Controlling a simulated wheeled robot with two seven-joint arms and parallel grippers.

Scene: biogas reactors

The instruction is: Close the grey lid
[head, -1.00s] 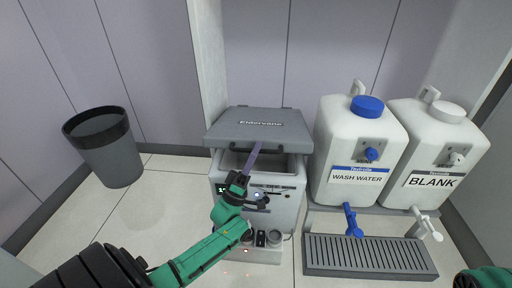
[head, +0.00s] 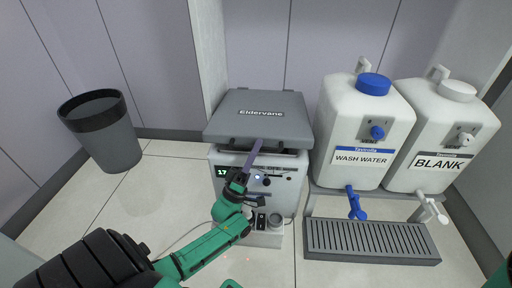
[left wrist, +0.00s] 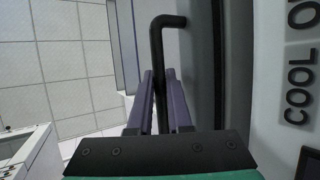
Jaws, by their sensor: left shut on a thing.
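The grey lid (head: 258,115), marked "Eldervane", tops the white box-shaped machine (head: 225,172). It lies almost level, with a narrow dark gap under its front edge at the right. My left gripper (head: 256,147) is at the front edge of the lid. In the left wrist view its purple fingers (left wrist: 159,88) are shut around the bent black handle (left wrist: 158,50). The inside of the machine is hidden under the lid. My right gripper is out of view; only a bit of green arm shows at the bottom right corner.
White containers marked "WASH WATER" (head: 348,140) and "BLANK" (head: 430,145) stand to the right, with taps above a slotted drip tray (head: 432,257). A dark bin (head: 108,138) stands at the left. A wall is behind the machine. Floor between bin and machine is clear.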

